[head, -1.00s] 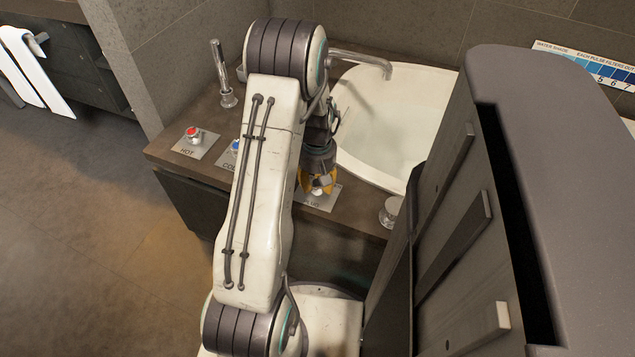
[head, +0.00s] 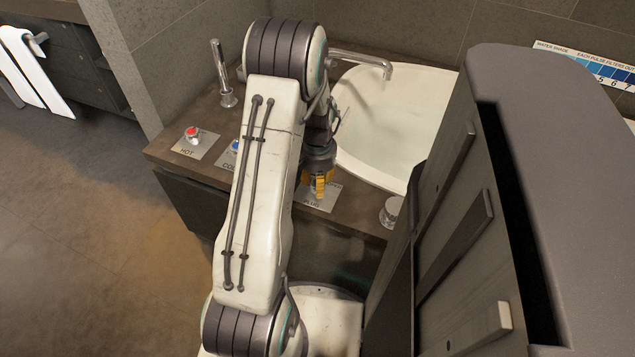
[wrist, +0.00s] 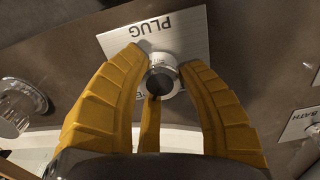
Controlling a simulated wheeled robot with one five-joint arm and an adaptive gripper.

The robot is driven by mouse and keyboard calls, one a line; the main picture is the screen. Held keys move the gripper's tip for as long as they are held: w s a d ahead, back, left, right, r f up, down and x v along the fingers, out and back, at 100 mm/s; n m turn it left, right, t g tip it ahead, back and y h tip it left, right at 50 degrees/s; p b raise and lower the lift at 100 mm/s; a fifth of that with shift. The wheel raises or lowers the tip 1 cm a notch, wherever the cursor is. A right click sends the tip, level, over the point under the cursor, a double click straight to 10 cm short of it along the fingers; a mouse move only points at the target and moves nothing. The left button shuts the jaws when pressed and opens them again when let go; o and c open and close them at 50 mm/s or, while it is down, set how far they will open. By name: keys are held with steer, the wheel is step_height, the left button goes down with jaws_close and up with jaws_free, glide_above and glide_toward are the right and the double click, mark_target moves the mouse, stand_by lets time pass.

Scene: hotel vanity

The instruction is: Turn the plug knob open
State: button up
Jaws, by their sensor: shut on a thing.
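The plug knob is a small round metal knob (wrist: 163,80) on a light plate marked PLUG (wrist: 192,38), set in the dark counter. In the head view the plate (head: 318,203) lies at the counter's front, and my fingers hide the knob. My gripper (wrist: 162,75), with yellow ribbed fingers, points down at the plate. It also shows in the head view (head: 319,187). Its fingers are around the knob and shut on it. A pointer mark on the knob is too unclear to read.
A red-topped HOT knob (head: 192,133) and a blue-topped cold knob (head: 235,146) stand to the left. A chrome knob (head: 391,211) stands to the right. Behind are the white basin (head: 400,115), the spout (head: 360,61) and an upright chrome handle (head: 224,75).

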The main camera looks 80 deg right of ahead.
steer(key=shift+m, duration=0.6)
steer(key=shift+d, duration=0.1)
steer(key=o, duration=1.2)
step_height(320, 180, up, 12)
stand_by(0.8)
